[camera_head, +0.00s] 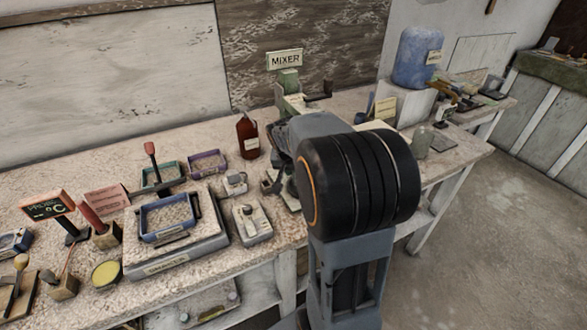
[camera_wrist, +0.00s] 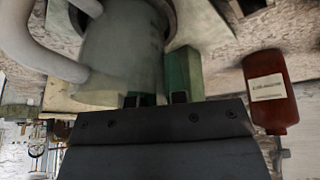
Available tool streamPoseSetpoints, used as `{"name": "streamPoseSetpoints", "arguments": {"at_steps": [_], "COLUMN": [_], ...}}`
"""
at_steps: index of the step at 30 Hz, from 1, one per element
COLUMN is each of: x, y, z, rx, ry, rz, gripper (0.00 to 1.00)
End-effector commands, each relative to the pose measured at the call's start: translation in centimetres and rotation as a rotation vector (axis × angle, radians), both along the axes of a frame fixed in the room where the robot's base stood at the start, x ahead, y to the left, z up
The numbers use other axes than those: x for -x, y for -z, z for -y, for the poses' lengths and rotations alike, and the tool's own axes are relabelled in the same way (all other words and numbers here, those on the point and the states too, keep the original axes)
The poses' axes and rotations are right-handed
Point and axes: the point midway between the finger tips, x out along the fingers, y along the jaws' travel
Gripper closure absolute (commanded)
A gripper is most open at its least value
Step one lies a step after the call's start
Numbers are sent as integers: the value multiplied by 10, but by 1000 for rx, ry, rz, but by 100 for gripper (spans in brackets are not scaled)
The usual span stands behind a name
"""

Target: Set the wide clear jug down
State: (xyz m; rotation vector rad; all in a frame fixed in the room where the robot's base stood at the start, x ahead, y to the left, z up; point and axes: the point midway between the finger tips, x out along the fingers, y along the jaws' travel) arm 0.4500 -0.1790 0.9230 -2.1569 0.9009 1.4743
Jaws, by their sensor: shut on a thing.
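The wide clear jug (camera_wrist: 122,58) fills the upper left of the wrist view, a grey see-through body with a thick curved handle (camera_wrist: 38,62) on its left. My gripper (camera_wrist: 155,98) is shut on the jug at the bottom of the picture, with only the ends of the fingers showing. Whether the jug's base touches anything is hidden. In the head view my arm hides the jug and gripper, in front of the mixer (camera_head: 288,82) with its sign (camera_head: 285,59).
A red-brown labelled bottle (camera_head: 248,136) stands left of the mixer and also shows in the wrist view (camera_wrist: 268,95). A blue drum (camera_head: 417,58) and a jar (camera_head: 421,143) stand right.

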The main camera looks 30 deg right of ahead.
Motion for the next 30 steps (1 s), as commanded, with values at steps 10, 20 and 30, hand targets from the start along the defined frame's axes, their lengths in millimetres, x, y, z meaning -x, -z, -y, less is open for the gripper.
{"name": "streamPoseSetpoints", "arguments": {"at_steps": [10, 20, 30], "x": [0, 0, 5], "y": [1, 1, -21], "z": [0, 0, -6], "rx": [0, 0, 2], "ry": [0, 0, -1], "rz": [0, -1, 3], "gripper": [82, 61, 61]}}
